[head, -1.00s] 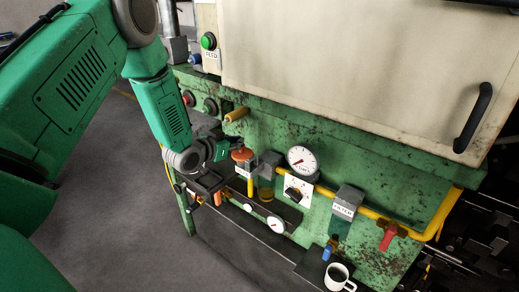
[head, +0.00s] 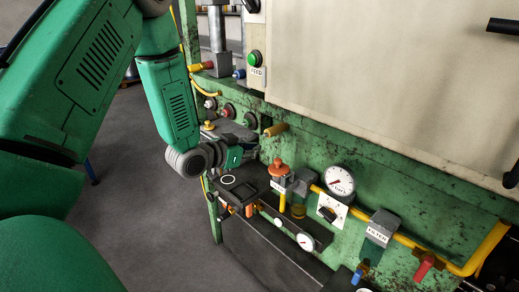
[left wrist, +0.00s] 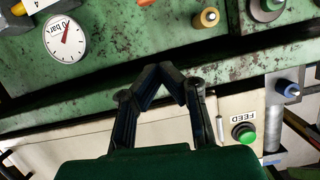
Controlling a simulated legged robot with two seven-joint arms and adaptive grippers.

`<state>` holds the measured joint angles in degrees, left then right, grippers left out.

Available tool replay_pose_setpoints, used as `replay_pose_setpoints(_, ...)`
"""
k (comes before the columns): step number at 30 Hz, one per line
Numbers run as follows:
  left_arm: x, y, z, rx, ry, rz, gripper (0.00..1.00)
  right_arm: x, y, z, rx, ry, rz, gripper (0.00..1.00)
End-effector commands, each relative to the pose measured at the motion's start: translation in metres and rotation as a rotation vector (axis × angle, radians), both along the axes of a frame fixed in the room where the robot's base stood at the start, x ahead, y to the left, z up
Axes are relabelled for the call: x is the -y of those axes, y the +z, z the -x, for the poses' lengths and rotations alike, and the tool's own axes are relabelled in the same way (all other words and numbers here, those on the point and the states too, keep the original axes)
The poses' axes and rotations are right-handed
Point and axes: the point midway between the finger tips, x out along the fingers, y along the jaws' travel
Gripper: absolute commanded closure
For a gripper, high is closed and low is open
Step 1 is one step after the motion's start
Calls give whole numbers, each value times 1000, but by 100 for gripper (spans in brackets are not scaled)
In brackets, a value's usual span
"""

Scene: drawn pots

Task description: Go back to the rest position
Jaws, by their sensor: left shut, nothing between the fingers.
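My left gripper (head: 254,151) is in front of the green machine's panel in the head view, just left of and a little above an orange knob (head: 278,168); I cannot tell the exact gap. In the left wrist view its two dark fingers (left wrist: 165,69) come together at the tips, shut with nothing between them. That view shows the panel upside down behind the fingers. My right gripper is in neither view.
A dial gauge (head: 340,181), a yellow pipe (head: 398,238), a filter block (head: 381,226) and a red valve handle (head: 424,268) line the panel to the right. A yellow peg (head: 276,129) sticks out above the gripper. Open floor (head: 135,200) lies left.

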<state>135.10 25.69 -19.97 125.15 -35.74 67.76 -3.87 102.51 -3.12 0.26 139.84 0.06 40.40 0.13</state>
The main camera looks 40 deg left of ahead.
Motion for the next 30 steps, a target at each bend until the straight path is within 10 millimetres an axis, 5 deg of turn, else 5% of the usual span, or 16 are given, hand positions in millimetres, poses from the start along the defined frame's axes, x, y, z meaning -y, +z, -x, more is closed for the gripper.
replay_pose_setpoints(17,2,-7,1,-14,1,1,100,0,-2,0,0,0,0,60)
replay_pose_setpoints(20,16,-37,7,-81,1,4,100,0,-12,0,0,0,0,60)
replay_pose_setpoints(23,40,-92,23,-207,4,12,100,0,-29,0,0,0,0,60)
replay_pose_setpoints(30,105,-243,110,-608,27,24,100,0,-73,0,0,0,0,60)
